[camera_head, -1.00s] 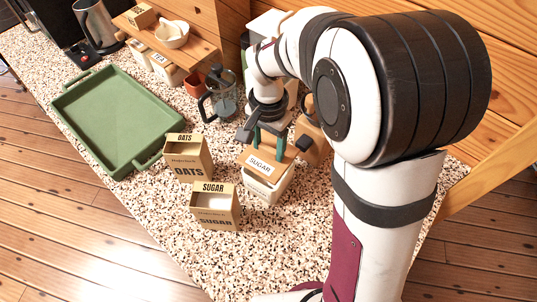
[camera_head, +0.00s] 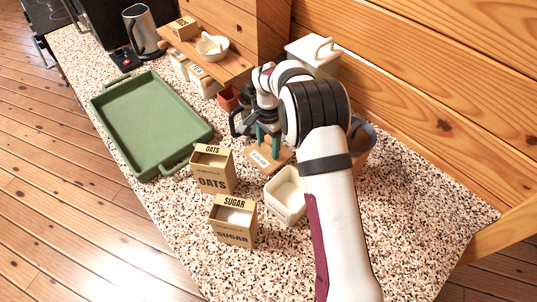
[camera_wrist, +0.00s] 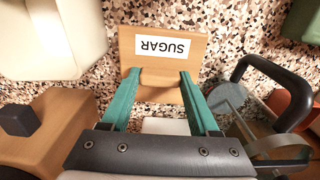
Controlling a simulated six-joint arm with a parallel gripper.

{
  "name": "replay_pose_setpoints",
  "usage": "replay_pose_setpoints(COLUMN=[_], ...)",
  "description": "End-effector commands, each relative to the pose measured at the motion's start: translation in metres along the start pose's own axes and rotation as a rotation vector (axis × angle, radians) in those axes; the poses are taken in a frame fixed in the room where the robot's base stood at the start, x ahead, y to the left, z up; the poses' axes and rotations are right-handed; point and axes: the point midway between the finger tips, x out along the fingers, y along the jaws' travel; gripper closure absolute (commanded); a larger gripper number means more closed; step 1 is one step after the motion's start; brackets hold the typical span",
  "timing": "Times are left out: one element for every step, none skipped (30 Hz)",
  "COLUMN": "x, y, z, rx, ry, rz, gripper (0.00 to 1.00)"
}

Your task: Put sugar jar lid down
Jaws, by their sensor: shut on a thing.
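The sugar jar lid (camera_head: 262,161) is a square wooden plate with a white SUGAR label. In the wrist view the lid (camera_wrist: 195,52) is between the green fingers of my gripper (camera_wrist: 160,76), and the jar (camera_wrist: 45,40) is at the upper left. In the head view my gripper (camera_head: 268,140) is shut on the lid from above. The jar's mouth is uncovered. My arm hides part of the area behind.
An oats box (camera_head: 212,172) and a sugar box (camera_head: 234,222) stand left of the jar. A green tray (camera_head: 150,165) lies at the left. A French press (camera_wrist: 243,75) is close beside the gripper. Open counter lies at the front right.

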Motion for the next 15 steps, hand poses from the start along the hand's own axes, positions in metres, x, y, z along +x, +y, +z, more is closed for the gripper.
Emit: replay_pose_setpoints(x=[0.007,0.011,0.018,0.024,0.03,0.037,0.04,0.041,0.041,0.04,0.04,0.04,0.04,0.041,0.042], y=[0.001,0.001,0.001,0.001,0.001,0.001,0.001,0.001,0.0,0.0,0.0,0.0,0.0,0.001,0.001], z=[0.0,0.0,0.0,0.0,0.0,0.0,0.0,0.0,0.0,0.0,0.0,0.0,0.0,0.0,0.0], rx=[0.0,0.001,0.0,0.0,0.0,0.0,0.0,0.0,0.0,0.0,0.0,0.0,0.0,0.0,0.0], ry=[-0.001,-0.001,0.0,-0.001,-0.001,-0.002,-0.001,0.0,0.001,0.001,0.001,0.001,0.001,0.001,0.001], rz=[0.002,0.003,0.002,0.003,0.003,0.002,0.001,0.0,-0.001,-0.001,-0.001,-0.001,-0.001,-0.001,0.0], gripper=[0.93,0.93,0.93,0.93,0.93,0.93,0.93,0.93,0.93,0.93,0.93,0.93,0.93,0.93,0.93])
